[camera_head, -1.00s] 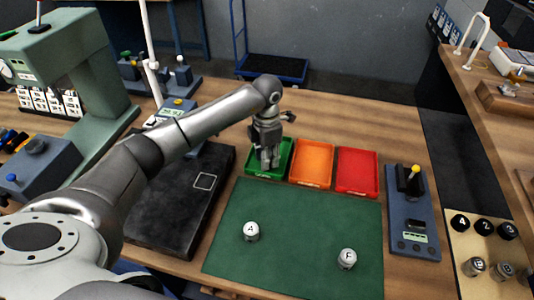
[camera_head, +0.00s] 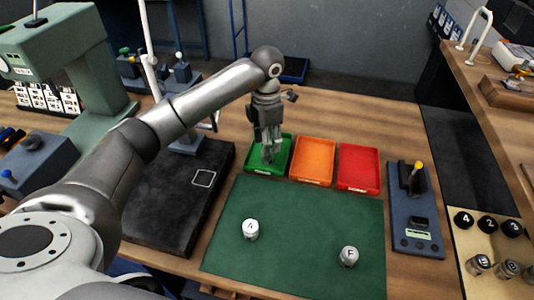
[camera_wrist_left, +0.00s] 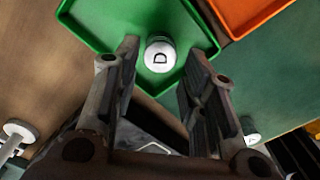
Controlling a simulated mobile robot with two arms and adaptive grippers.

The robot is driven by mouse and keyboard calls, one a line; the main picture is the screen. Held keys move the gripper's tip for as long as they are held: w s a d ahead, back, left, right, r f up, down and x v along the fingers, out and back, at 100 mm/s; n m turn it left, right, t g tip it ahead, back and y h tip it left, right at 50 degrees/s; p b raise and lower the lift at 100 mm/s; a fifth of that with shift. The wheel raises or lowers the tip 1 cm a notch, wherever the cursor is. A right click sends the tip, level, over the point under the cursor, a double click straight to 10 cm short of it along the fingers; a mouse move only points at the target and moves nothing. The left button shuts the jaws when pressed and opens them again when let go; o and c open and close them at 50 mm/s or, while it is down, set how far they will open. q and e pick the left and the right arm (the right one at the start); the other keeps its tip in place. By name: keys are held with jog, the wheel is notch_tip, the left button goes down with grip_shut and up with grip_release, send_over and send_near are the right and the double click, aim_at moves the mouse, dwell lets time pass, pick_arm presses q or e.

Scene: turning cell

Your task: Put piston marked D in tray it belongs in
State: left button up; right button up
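The piston marked D (camera_wrist_left: 159,54) stands in the green tray (camera_wrist_left: 95,38), its lettered top facing my left wrist camera. My left gripper (camera_wrist_left: 164,52) is open, its two fingers apart with the piston seen beyond the gap between them. In the head view my left gripper (camera_head: 268,155) is over the green tray (camera_head: 284,168) and hides the piston. An orange tray (camera_head: 313,161) and a red tray (camera_head: 359,168) stand to its right. My right gripper is not in view.
Pistons marked A (camera_head: 250,230) and F (camera_head: 348,257) stand on the green mat (camera_head: 295,225). A blue-grey gauge stand (camera_head: 415,215) is to the right, a black plate (camera_head: 175,215) to the left. The middle of the mat is clear.

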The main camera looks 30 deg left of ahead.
pick_arm(q)
notch_tip(320, 180, up, 7)
jog(key=b, duration=0.1)
jog(key=shift+f, duration=0.1)
dwell(0.5)
